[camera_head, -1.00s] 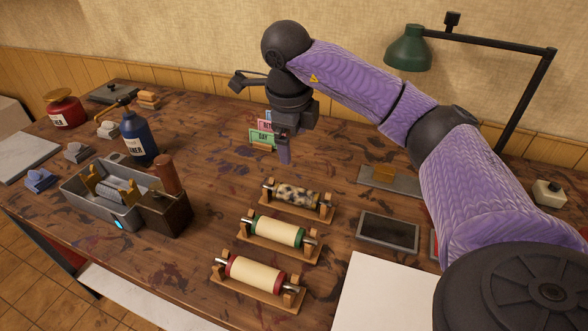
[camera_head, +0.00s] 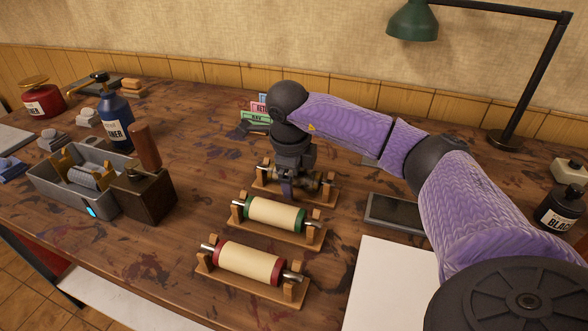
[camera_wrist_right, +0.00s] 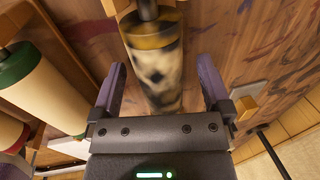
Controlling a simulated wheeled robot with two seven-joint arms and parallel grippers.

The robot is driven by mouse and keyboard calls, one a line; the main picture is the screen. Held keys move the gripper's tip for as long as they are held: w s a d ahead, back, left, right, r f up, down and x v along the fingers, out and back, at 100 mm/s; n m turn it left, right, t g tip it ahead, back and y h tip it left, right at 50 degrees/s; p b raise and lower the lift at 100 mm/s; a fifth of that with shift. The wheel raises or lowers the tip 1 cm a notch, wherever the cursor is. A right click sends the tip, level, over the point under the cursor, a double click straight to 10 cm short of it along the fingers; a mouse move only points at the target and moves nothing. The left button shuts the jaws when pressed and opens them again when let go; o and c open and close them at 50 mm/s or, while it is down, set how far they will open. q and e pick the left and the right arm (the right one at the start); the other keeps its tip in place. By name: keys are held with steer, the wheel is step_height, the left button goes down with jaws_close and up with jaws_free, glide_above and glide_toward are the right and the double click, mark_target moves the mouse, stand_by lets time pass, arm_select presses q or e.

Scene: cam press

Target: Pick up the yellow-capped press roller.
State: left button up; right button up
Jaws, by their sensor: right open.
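The yellow-capped press roller (camera_wrist_right: 155,70) has a cream surface with dark blotches and a yellow band at its end. It sits in the rearmost wooden stand in the head view, mostly hidden behind my right gripper (camera_head: 289,188). My right gripper is open and points down over it. My left gripper is not in view.
A green-capped roller (camera_head: 275,214) lies in the stand just in front, and a red-capped roller (camera_head: 248,262) in front of that. A grey tray with a roller (camera_head: 85,178) is at left. A dark slab (camera_head: 396,212) and white sheet (camera_head: 385,285) lie right.

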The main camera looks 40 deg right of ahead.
steer(key=shift+r, duration=0.1)
steer(key=shift+c, duration=0.2)
jaws_close()
